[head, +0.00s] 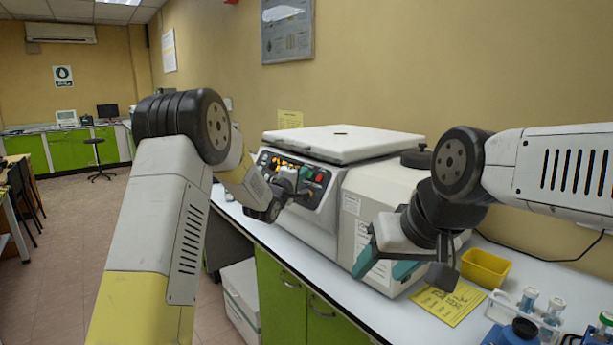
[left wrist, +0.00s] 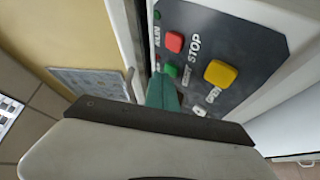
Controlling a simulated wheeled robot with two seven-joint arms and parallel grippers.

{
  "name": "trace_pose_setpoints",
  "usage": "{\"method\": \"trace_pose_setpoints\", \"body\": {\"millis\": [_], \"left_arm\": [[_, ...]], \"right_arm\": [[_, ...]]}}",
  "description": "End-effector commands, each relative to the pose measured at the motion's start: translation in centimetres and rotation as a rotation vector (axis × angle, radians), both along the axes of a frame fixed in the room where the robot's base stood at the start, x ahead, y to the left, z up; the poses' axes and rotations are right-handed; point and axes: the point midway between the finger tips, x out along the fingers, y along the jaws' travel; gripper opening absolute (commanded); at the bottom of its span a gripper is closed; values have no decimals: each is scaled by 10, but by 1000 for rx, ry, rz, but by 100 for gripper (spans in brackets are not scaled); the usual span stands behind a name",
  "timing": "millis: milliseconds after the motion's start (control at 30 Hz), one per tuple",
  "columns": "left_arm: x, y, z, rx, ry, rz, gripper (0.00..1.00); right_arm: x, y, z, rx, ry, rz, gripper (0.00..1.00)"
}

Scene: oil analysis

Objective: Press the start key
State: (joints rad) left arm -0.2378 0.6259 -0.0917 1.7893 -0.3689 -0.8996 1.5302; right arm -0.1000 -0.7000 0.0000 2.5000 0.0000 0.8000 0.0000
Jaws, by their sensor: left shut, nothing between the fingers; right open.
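The white machine (head: 345,143) stands on the bench with a dark control panel (head: 264,159) on its front. In the left wrist view the panel (left wrist: 262,52) shows a red key (left wrist: 174,42) beside the word STOP, a green key (left wrist: 170,70) by a partly hidden label, and a larger yellow key (left wrist: 220,74). My left gripper (left wrist: 160,92) is shut and empty, its teal fingertips right beside the green key; I cannot tell whether they touch it. In the head view the left gripper (head: 303,180) is at the panel, partly hidden by its wrist. My right gripper (head: 388,268) is open and empty.
A white unit (head: 372,215) stands close behind my right gripper. Green cabinets (head: 282,297) are below.

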Motion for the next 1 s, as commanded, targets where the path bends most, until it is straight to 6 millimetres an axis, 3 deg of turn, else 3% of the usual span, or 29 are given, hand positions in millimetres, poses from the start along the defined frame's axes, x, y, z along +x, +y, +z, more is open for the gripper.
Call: {"method": "trace_pose_setpoints", "body": {"millis": [1000], "left_arm": [[4,-6,-3,0,-1,0,0]], "right_arm": [[0,0,0,0,0,0,55]]}}
